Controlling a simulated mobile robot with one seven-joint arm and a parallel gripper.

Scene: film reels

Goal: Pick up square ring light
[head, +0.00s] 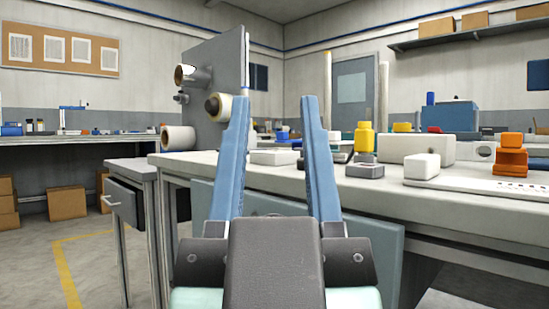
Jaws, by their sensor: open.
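My gripper (275,99) is in the lower middle of the head view, its two long blue fingers pointing up and apart. It is open and nothing is between the fingers. A small pale square piece with a round mark (481,152) sits toward the back of the workbench at the right. It may be the square ring light, but it is too small to tell for sure. It is well to the right of my gripper and apart from it.
The workbench (330,186) holds an upright grey panel with rolls (215,85), a yellow bottle-like object (364,137), a large grey box (415,149), a white block (421,166) and an orange stack (511,155). An open drawer (125,208) juts out at left.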

